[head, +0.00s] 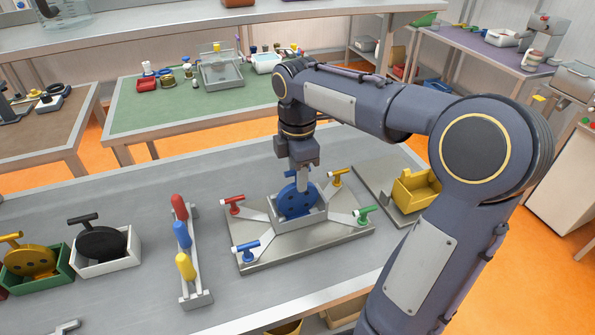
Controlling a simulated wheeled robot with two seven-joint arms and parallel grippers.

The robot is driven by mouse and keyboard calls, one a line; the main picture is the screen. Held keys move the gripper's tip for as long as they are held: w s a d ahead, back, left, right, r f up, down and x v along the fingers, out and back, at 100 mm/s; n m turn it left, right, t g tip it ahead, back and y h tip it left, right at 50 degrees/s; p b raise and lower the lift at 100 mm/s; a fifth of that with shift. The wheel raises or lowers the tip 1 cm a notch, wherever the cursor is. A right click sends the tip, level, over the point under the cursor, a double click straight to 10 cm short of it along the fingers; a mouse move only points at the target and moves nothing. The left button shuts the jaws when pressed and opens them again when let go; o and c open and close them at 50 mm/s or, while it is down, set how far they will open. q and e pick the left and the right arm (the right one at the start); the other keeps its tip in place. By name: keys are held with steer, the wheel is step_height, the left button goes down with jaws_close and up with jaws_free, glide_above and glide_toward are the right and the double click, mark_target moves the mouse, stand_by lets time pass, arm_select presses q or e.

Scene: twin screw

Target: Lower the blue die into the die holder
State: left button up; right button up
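The blue die (291,203) is a round disc with small holes, standing upright. Its lower part is inside the grey die holder (312,216), a box-like pocket at the middle of a metal plate. I cannot tell whether it touches the bottom. My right gripper (301,182) points down from above, its fingers at the top of the die. It appears shut on the die's handle, which the gripper hides. My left gripper is not in view.
Red (235,205), yellow (338,177), green (364,214) and blue (246,249) clamp handles surround the holder. A rack of coloured handles (195,298) stands left. Black (101,243) and yellow (31,261) dies sit in boxes. A yellow bin (415,190) is right.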

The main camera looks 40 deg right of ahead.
step_height(320, 180, up, 8)
steer(key=shift+f+p, duration=0.1)
steer(key=shift+p, duration=0.2)
stand_by(0.3)
stand_by(0.4)
steer(key=s+a+f+m+t+y, duration=0.2)
steer(key=s+a+f+m, duration=0.4)
steer(key=s+m, duration=0.2)
steer(key=s+a+f+m+t+y, duration=0.1)
steer(key=s+a+f+m+t, duration=0.2)
steer(key=s+a+f+m, duration=0.3)
steer(key=shift+s+a+m+t+y, duration=0.3)
steer(key=shift+s+a+m+y, duration=0.15)
steer(key=shift+s+m, duration=0.7)
